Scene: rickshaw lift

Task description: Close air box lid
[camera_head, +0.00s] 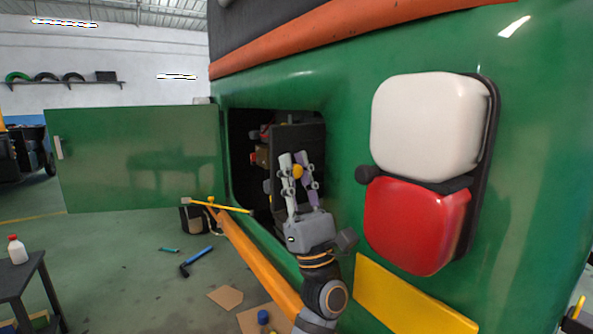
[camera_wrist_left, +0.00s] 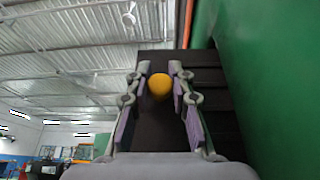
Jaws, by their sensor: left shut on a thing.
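The air box lid (camera_head: 312,136) is a dark panel inside the square opening in the green vehicle side. It stands upright, and parts of the interior show to its left. A yellow knob (camera_head: 297,171) is on it, and it also shows in the left wrist view (camera_wrist_left: 160,86). My left gripper (camera_head: 295,160) reaches up from below, its two fingers shut on the yellow knob. In the left wrist view the dark panel (camera_wrist_left: 155,125) fills the space behind the fingers. My right gripper is not in view.
A green door (camera_head: 135,155) stands swung open to the left of the opening. White (camera_head: 428,125) and red (camera_head: 415,222) lamps stick out to the right. An orange beam (camera_head: 258,262) runs low along the vehicle. Tools, including a blue hammer (camera_head: 196,260), lie on the floor.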

